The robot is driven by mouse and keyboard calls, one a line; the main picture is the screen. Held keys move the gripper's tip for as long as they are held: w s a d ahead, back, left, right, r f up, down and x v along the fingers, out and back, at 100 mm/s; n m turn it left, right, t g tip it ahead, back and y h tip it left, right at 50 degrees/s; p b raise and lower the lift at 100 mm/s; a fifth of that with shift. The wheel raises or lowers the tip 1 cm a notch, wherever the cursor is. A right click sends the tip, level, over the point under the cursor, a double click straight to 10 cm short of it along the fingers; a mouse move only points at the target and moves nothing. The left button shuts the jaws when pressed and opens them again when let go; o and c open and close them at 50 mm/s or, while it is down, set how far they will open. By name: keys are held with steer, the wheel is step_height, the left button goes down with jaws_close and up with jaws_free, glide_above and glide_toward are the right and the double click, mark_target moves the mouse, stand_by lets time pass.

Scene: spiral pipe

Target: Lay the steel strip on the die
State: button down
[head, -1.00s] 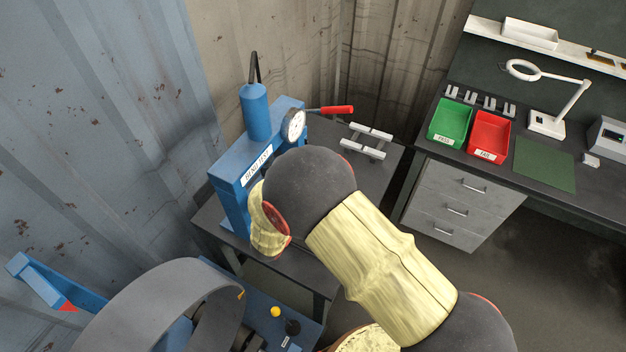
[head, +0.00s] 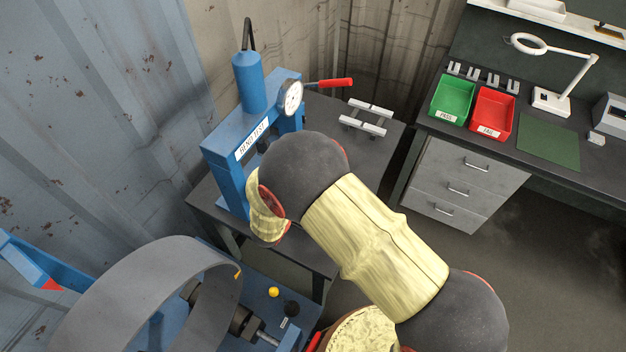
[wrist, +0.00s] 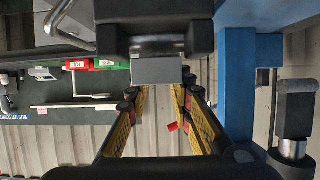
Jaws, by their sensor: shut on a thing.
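The blue bench press (head: 232,180), labelled as a bend test, stands on the dark table at the back left. The arm hides its lower opening, and I cannot make out the die clearly. My gripper (wrist: 158,90) shows in the wrist view, with yellow-sided fingers on either side of a plain grey piece. That piece seems to be the steel strip (wrist: 157,71), seen end-on and held between the fingers. The press's blue upright (wrist: 236,90) is close on the right there. In the head view my wrist covers the gripper and strip, right in front of the press.
A stand with two light bars (head: 367,106) sits on the table right of the press. A red-handled lever (head: 335,83) sticks out from the press. Green (head: 453,97) and red (head: 492,112) trays stand on the workbench at right. A large grey ring (head: 130,285) is at front left.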

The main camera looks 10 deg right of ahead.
steer(key=shift+w+f, duration=0.1)
steer(key=shift+f, duration=0.15)
steer(key=c, duration=1.9)
jaws_free()
steer(key=o, duration=0.4)
steer(key=shift+f, duration=0.1)
steer(key=v, duration=1.2)
